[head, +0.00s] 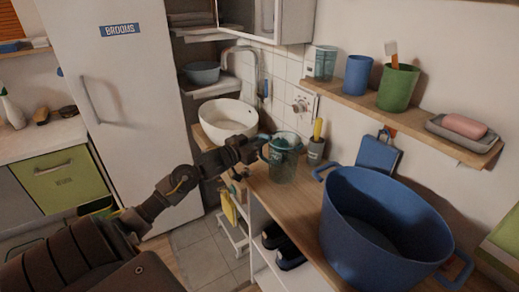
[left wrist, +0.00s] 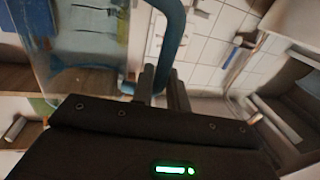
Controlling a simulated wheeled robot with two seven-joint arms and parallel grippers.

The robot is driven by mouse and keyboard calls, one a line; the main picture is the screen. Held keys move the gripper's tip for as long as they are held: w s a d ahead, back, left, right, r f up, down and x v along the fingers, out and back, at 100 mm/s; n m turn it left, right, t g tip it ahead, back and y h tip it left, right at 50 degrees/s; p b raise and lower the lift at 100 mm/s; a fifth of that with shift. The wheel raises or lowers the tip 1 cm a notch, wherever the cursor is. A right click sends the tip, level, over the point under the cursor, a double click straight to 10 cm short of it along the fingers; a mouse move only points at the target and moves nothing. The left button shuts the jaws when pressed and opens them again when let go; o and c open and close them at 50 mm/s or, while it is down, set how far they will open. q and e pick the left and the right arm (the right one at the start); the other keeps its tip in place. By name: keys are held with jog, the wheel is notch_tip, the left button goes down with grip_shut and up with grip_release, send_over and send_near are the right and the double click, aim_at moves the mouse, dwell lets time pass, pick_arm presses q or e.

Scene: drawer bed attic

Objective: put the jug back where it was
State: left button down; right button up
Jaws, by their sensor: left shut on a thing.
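The jug (head: 284,165) is a clear, teal-tinted vessel at the left end of the wooden counter (head: 283,199) in the head view. Its base shows against the counter top, and I cannot tell whether it touches it or hangs just above. My left gripper (head: 260,147) reaches in from the left and is shut on the jug's handle. In the left wrist view the jug (left wrist: 85,35) fills the upper left, and its teal handle (left wrist: 172,35) runs down between the fingers (left wrist: 163,84). The jug looks about upright in the head view. My right gripper is not in view.
A large blue tub (head: 345,225) fills the counter's right part. A grey holder (head: 315,153) with a yellow-handled thing stands close behind the jug. A white basin (head: 228,118) with a tap is at the left. A wall shelf (head: 430,129) with cups hangs above right.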

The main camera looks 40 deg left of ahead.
pick_arm(q)
notch_tip(320, 180, down, 3)
jog(key=shift+w+a+f, duration=0.1)
jog(key=shift+f, duration=0.2)
jog(key=c, duration=1.5)
grip_release()
jog(key=shift+o, duration=0.6)
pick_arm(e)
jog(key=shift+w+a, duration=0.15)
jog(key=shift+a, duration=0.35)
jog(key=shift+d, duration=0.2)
